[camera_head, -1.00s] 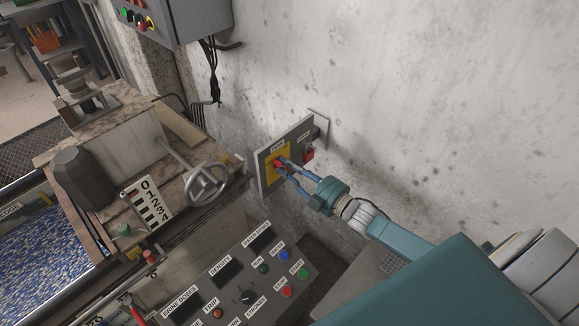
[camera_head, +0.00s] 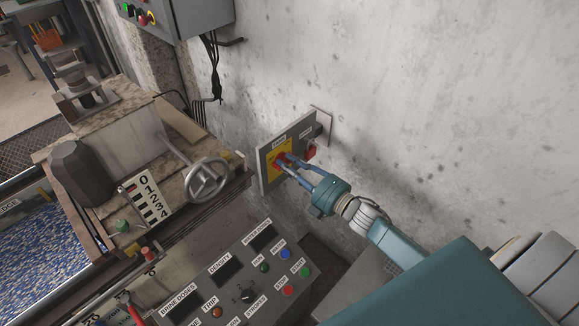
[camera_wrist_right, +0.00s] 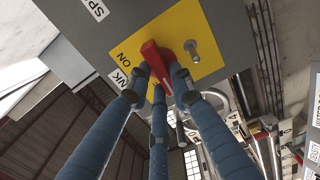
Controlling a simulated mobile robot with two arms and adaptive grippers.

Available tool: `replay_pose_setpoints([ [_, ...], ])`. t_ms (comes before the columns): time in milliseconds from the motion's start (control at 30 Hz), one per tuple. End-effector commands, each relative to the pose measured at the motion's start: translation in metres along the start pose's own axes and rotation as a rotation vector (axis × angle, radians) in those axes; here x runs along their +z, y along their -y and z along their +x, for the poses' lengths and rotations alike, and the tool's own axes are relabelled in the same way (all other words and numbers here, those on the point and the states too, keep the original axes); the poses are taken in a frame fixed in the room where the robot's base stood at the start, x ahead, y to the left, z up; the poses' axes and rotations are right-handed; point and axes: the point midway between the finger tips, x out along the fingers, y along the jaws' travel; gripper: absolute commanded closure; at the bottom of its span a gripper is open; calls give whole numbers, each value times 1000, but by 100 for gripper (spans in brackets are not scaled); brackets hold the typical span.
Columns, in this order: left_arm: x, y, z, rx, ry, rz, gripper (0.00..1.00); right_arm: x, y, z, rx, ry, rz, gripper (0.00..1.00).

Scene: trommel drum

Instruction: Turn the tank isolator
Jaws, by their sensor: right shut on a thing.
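The tank isolator is a red rotary handle (camera_wrist_right: 157,62) on a yellow plate (camera_wrist_right: 190,38), fixed to a grey panel (camera_wrist_right: 110,35) on the wall. The word ON shows on the yellow plate in the right wrist view. In the head view the yellow plate (camera_head: 272,166) is at the panel's left, with the red handle partly hidden by my fingers. My right gripper (camera_head: 287,163) is shut on the red handle, its blue fingers around it; they also show in the right wrist view (camera_wrist_right: 158,85). My left gripper is not in view.
A second red switch (camera_head: 310,151) sits on the panel just right of my fingers. Below is a control console (camera_head: 222,283) with buttons and a knob. A handwheel (camera_head: 207,180) and a 0-to-4 scale (camera_head: 147,199) stand to the left. Bare wall lies at right.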

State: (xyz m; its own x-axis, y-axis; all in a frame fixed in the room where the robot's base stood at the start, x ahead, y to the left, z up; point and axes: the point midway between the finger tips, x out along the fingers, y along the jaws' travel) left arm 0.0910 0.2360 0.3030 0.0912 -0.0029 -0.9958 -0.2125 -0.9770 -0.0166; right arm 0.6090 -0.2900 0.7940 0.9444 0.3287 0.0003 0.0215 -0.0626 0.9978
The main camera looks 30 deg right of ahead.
Motion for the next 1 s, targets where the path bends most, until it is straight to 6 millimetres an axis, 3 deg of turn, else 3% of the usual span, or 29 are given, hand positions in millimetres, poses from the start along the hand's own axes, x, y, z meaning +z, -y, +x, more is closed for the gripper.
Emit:
replay_pose_setpoints([
  [733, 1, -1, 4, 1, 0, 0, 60, -1, 1, 0, -1, -1, -86, 100],
  [767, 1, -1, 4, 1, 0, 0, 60, -1, 1, 0, -1, -1, -86, 73],
  [833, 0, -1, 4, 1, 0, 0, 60, -1, 1, 0, -1, -1, -86, 59],
  [1000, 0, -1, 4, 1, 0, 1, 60, -1, 1, 0, -1, 0, -83, 59],
])
